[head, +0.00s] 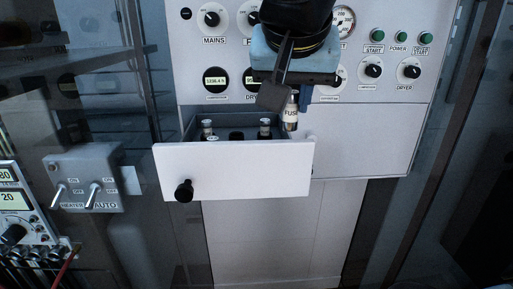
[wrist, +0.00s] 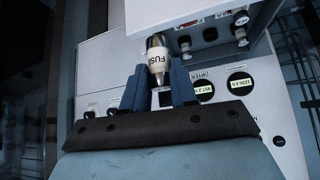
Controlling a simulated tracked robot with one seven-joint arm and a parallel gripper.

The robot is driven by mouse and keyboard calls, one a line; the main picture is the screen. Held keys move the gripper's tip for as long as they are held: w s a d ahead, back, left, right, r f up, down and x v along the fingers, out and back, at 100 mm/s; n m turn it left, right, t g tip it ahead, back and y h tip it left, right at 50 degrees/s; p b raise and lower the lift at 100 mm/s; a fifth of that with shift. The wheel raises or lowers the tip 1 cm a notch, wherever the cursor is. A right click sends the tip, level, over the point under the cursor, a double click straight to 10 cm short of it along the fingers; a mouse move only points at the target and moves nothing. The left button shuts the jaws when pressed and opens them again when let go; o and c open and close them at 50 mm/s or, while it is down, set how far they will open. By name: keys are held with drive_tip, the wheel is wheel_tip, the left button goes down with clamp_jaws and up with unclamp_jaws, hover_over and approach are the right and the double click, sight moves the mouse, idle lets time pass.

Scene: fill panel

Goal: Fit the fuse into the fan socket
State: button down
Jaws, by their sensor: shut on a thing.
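My gripper (wrist: 160,85) is shut on the fuse, a white cylinder with a metal end and the label FUSE, seen between the blue fingers in the wrist view (wrist: 158,58). In the head view the fuse (head: 291,114) hangs roughly upright below my gripper, by the right end of the open drawer (head: 230,172). Inside the drawer two fuses with metal tops stand at left (head: 207,127) and right (head: 265,126). A dark empty-looking socket (head: 236,136) lies between them. Its label is too small to read, so I cannot tell which socket is the fan's.
The white panel behind has knobs, round displays (head: 215,79) and green buttons (head: 377,36). The drawer's black knob (head: 184,190) sticks out at its front left. A switch box (head: 85,178) and a meter unit (head: 14,205) stand at left. The space before the drawer is clear.

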drive_tip(key=w+a+f, duration=0.1)
drive_tip(key=w+f, duration=0.1)
drive_tip(key=w, duration=0.1)
drive_tip(key=w+a+f, duration=0.1)
drive_tip(key=w+f, duration=0.2)
drive_tip(key=w, duration=0.1)
drive_tip(key=w+a+f, duration=0.2)
drive_tip(key=w+f, duration=0.1)
drive_tip(key=w, duration=0.1)
drive_tip(key=shift+a+f, duration=0.1)
drive_tip(key=shift+f, duration=0.15)
drive_tip(key=shift+w+a+f, duration=0.1)
drive_tip(key=shift+w+f, duration=0.15)
drive_tip(key=shift+f, duration=0.35)
drive_tip(key=shift+w+a+f, duration=0.1)
drive_tip(key=shift+w+f, duration=0.1)
drive_tip(key=shift+f, duration=1.2)
drive_tip(key=shift+d+f, duration=0.1)
drive_tip(key=shift+f, duration=0.1)
drive_tip(key=c, duration=0.9)
unclamp_jaws()
drive_tip(key=shift+r, duration=0.1)
